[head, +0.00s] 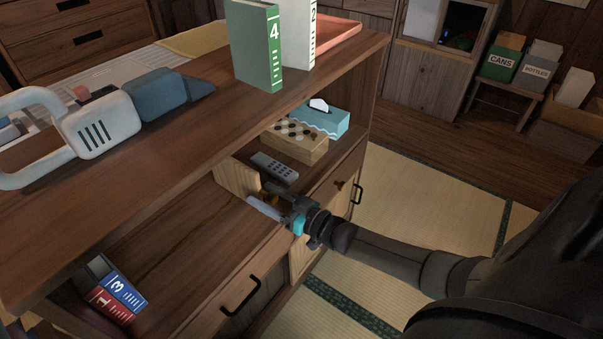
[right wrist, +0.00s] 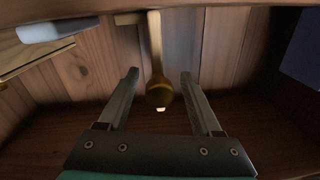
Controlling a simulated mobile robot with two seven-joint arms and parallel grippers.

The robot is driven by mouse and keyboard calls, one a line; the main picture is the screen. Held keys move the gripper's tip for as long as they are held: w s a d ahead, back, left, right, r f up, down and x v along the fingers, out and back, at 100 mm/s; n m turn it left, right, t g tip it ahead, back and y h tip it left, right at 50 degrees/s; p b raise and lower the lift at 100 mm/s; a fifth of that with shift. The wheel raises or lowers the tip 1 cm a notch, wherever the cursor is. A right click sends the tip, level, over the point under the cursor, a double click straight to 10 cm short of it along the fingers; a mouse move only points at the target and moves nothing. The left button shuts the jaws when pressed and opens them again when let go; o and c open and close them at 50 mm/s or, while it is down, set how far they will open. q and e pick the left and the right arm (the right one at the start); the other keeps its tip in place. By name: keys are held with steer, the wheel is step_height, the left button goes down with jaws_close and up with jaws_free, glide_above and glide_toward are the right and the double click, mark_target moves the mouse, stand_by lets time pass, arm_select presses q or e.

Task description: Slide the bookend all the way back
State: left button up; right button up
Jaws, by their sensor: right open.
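The bookend (head: 238,178) is a pale wooden upright panel on the middle shelf of the cabinet. In the right wrist view the bookend (right wrist: 154,40) shows nearly edge-on, with a round brass knob (right wrist: 160,92) toward me. My right gripper (head: 259,195) reaches into the shelf from the right, close to the panel. In the right wrist view my right gripper (right wrist: 159,76) is open, its fingers apart on both sides of the knob, with gaps visible. The fingers partly hide the knob in the head view. My left gripper is out of view.
A grey remote (head: 275,168), a game board box (head: 295,141) and a blue tissue box (head: 322,118) sit right of the bookend. The cabinet top (head: 190,140) overhangs the shelf. Clear shelf lies between books and bookend.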

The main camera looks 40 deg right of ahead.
arm_select(q)
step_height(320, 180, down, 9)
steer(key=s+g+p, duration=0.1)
steer(key=p, duration=0.3)
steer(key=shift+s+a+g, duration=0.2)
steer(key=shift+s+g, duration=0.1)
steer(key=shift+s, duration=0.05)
arm_select(e)
steer(key=v, duration=1.3)
steer(key=shift+s, duration=0.3)
steer(key=shift+d, duration=0.15)
